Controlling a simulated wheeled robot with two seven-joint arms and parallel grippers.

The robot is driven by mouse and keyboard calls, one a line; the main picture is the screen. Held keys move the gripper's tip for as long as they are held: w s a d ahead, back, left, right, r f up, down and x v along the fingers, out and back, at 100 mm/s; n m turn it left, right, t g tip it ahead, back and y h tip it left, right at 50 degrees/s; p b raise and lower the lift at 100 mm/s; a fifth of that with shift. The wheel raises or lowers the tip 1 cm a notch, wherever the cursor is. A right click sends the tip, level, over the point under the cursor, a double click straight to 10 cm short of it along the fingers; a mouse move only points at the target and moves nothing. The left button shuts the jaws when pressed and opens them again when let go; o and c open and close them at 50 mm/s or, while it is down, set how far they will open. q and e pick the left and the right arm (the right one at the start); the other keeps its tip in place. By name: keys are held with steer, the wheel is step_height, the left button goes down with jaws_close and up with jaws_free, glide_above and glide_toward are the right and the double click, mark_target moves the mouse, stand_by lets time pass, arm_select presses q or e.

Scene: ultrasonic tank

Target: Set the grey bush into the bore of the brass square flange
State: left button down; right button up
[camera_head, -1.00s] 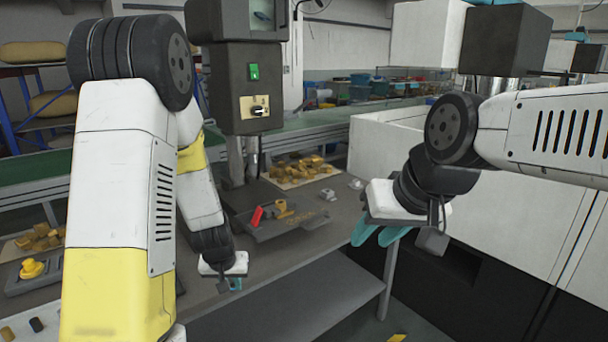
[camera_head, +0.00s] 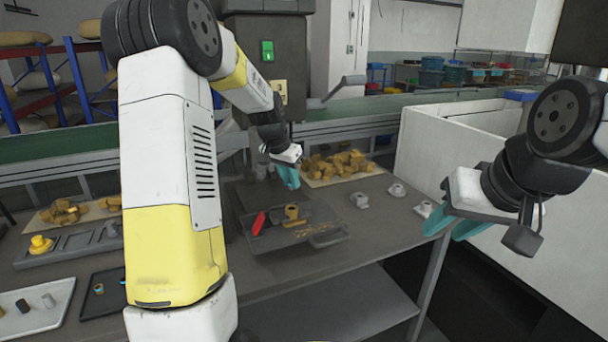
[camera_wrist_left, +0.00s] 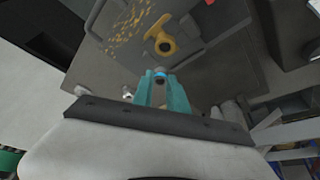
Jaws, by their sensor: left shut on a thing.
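A brass flange (camera_head: 291,212) with a raised round collar sits on the dark fixture plate (camera_head: 325,237) on the bench. It shows with its dark bore in the left wrist view (camera_wrist_left: 163,46); its square outline is not clear. My left gripper (camera_head: 289,178) is above and behind the fixture, fingers down. In the left wrist view my left gripper (camera_wrist_left: 160,88) is shut on a small grey piece (camera_wrist_left: 158,93) with a blue band, likely the bush. The piece is apart from the flange. My right gripper (camera_head: 455,225) is open and empty, right of the bench.
A red handle (camera_head: 259,223) stands on the fixture left of the flange. Brass parts lie on a board (camera_head: 318,181) behind. Grey fittings (camera_head: 360,200) stand at right. A white tray (camera_head: 65,315) and a dark tray (camera_head: 97,307) hold small pieces at front left.

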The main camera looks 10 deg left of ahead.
arm_select(q)
steer(key=shift+a+f, duration=0.1)
steer(key=shift+f, duration=3.05)
steer(key=shift+f, duration=0.4)
steer(key=c, duration=0.7)
jaws_free()
steer(key=shift+c, duration=0.2)
steer(key=shift+r, duration=0.1)
steer(key=shift+r, duration=3.45)
